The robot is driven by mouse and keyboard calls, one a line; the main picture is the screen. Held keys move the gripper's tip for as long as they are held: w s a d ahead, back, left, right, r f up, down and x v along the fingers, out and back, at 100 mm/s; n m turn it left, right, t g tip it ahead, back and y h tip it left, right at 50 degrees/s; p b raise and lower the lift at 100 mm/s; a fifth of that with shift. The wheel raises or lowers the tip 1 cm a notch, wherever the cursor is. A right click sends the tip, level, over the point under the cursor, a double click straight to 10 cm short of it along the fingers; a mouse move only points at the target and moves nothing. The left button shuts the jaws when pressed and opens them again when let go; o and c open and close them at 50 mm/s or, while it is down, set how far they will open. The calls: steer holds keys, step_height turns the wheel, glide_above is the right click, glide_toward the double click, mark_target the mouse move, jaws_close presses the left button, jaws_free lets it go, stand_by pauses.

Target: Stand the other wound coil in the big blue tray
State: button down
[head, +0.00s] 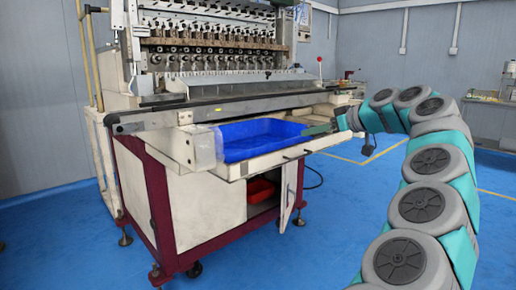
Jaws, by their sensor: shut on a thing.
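The big blue tray (258,140) sits on the winder's white front shelf, below the long rail. I cannot tell whether the held thing touches the tray. I cannot make out another coil inside the tray, whose near wall hides part of its floor.
The coil winder (220,55) with its row of spindles rises behind the tray, and its rail (200,108) runs close above it. A red bin (260,190) is in the cabinet below, whose door (291,205) stands open. The blue floor at right is mostly clear.

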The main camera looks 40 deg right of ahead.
steer(key=w+a, duration=0.2)
steer(key=w, duration=0.2)
steer(key=w+a+f, duration=0.1)
steer(key=w+a, duration=0.1)
steer(key=w, duration=0.3)
steer(key=w+a, duration=0.2)
steer(key=w, duration=0.2)
steer(key=shift+w+f+p, duration=0.15)
steer(key=shift+w+p, duration=0.25)
steer(key=shift+a+f, duration=0.1)
steer(key=shift+f, duration=1.7)
steer(key=shift+f, duration=0.1)
steer(key=shift+f+b, duration=0.3)
steer(key=shift+b, duration=0.25)
